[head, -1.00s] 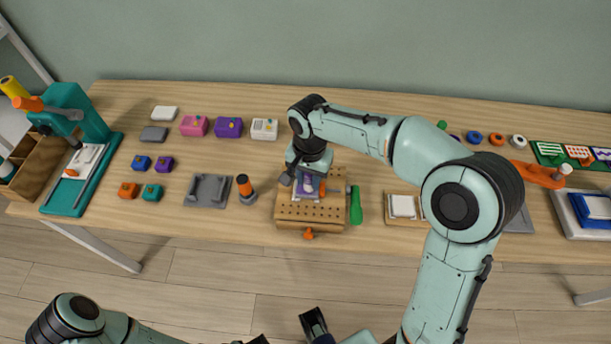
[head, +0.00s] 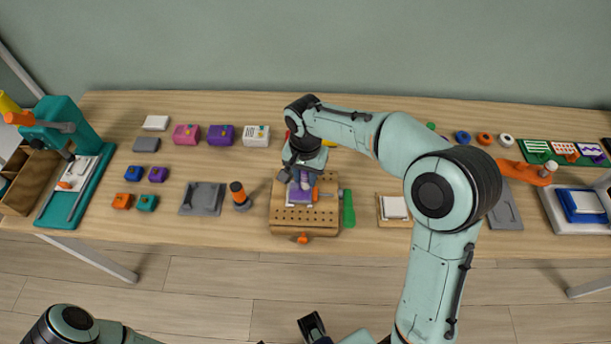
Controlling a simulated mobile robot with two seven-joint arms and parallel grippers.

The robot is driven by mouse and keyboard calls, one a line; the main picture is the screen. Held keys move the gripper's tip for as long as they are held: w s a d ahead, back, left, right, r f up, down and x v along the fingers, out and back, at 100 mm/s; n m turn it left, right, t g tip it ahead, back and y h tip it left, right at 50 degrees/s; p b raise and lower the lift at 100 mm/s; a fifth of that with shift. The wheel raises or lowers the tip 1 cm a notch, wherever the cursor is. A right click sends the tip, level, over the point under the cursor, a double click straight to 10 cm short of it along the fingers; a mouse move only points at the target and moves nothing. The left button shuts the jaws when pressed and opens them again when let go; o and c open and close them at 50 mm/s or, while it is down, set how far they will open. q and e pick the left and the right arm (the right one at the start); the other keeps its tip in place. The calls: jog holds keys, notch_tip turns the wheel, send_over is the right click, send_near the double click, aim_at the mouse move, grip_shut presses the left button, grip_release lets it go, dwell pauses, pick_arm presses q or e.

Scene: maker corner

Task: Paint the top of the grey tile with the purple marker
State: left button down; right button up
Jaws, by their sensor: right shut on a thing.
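My right gripper (head: 303,172) points down over the wooden pegboard fixture (head: 290,222), shut on a slim purple thing (head: 304,180), which looks like the purple marker. Its tip reaches the tile (head: 297,196) or is very close to it; contact cannot be made out. The tile lies on the fixture under the gripper. Much of its visible top is purple, with a pale border along its edge. The gripper hides its far part. My left arm shows at the lower left; its jaws cannot be made out clearly at the bottom edge.
A green-handled tool (head: 348,208) lies right of the fixture, and an orange-capped cylinder (head: 239,194) stands left of it. A grey tray (head: 203,199) and several small coloured blocks lie further left. A teal press (head: 68,130) stands at the far left. The table's front strip is mostly clear.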

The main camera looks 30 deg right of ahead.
jog(key=shift+w+d, duration=0.15)
jog(key=shift+w, duration=0.15)
jog(key=shift+w+a+p, duration=0.35)
jog(key=shift+a+p, duration=0.05)
jog(key=shift+a, duration=0.25)
jog(key=shift+a, duration=0.1)
jog(key=shift+w+a, duration=0.3)
jog(key=shift+a, duration=0.2)
jog(key=shift+s+a, duration=0.35)
jog(key=shift+s, duration=0.35)
jog(key=shift+s+f+b, duration=0.1)
jog(key=shift+b, duration=0.2)
jog(key=shift+s+a, duration=0.25)
jog(key=shift+s, duration=0.3)
jog(key=shift+s+d+b, duration=0.2)
jog(key=shift+s+d, duration=0.1)
jog(key=shift+d, duration=0.3)
jog(key=shift+s+d+b, duration=0.2)
jog(key=shift+s+d, duration=0.05)
jog(key=shift+d, duration=0.35)
